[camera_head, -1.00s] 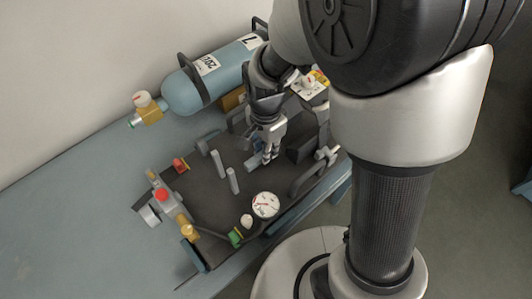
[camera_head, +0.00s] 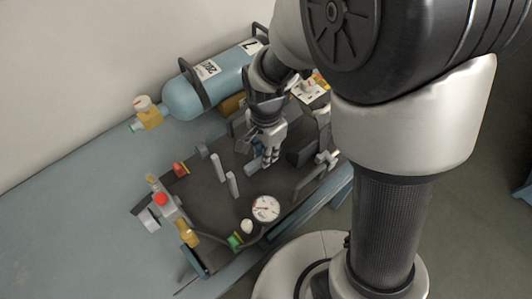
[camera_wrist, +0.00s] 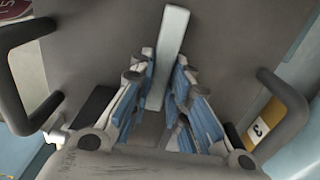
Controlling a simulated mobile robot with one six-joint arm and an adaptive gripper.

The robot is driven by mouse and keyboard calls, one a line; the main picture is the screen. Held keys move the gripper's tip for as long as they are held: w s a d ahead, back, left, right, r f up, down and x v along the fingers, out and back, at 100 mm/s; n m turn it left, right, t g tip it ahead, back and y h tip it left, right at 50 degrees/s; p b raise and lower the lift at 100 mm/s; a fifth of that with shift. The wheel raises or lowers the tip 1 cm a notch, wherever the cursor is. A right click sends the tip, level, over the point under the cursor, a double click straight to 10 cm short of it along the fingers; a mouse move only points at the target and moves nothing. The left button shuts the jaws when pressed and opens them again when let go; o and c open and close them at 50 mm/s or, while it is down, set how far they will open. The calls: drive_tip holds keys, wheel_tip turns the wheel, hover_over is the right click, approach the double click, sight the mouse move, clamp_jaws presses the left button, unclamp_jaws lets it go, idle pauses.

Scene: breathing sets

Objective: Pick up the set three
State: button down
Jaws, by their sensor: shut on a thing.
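The set, a dark grey board (camera_head: 195,200) carrying a white round gauge (camera_head: 265,208), valves and side handles, lies on the blue table. A yellow block with a "3" label (camera_wrist: 257,130) shows at the right of the wrist view. My gripper (camera_head: 268,155) is low over the far right half of the board. Its blue-padded fingers (camera_wrist: 160,95) are closed around a light grey bar (camera_wrist: 170,45) of the set. I cannot tell whether the board is clear of the table.
A blue cylinder (camera_head: 183,100) with black handles and a brass valve (camera_head: 149,117) lies behind the board near the wall. Two grey posts, one nearer (camera_head: 232,185) and one farther (camera_head: 217,168), stand on the board left of my gripper. The left table (camera_head: 70,225) is clear.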

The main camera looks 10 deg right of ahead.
wheel_tip(320, 180, up, 19)
drive_tip(key=p, duration=0.7)
wheel_tip(320, 180, down, 14)
drive_tip(key=b, duration=0.3)
drive_tip(key=shift+w+f, duration=0.15)
drive_tip(key=shift+f, duration=0.05)
